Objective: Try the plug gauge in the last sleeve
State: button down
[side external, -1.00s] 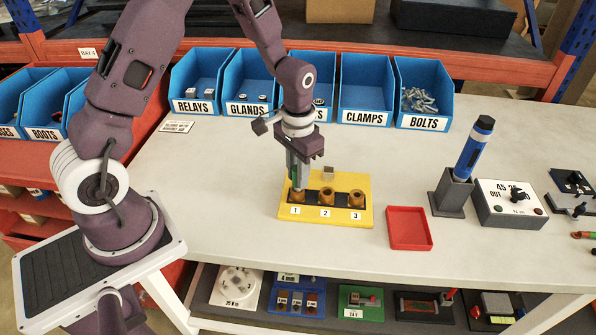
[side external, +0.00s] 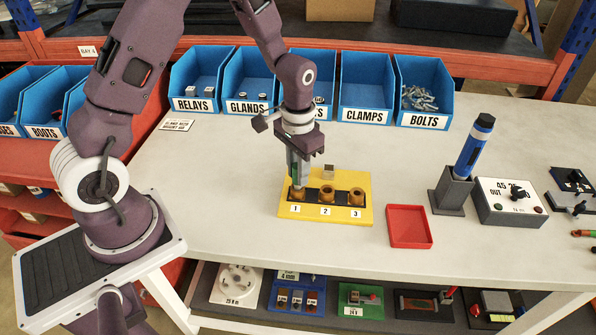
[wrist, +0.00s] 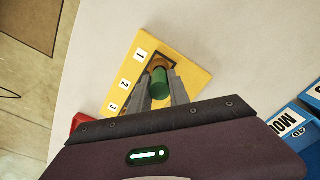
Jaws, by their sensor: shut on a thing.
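The yellow block (side external: 365,213) stands on the table with a row of brass sleeves numbered 1, 2 and 3. Sleeve 2 (side external: 327,194) and sleeve 3 (side external: 356,195) are uncovered, with dark open tops. My gripper (side external: 298,184) points down over sleeve 1, which is mostly hidden behind the fingers. In the wrist view, the fingers are shut on the green plug gauge (wrist: 160,84), which lines up with sleeve 1 beside the label 1 (wrist: 141,55). I cannot tell how far its lower end is inside the sleeve.
A red tray (side external: 409,227) lies empty right of the block. A blue marker-like tool stands in a dark holder (side external: 452,192), near a white dial box (side external: 510,203). Blue bins (side external: 366,90) line the back. The table left of the block is clear.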

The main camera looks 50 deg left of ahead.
jog(key=shift+r, duration=2.35)
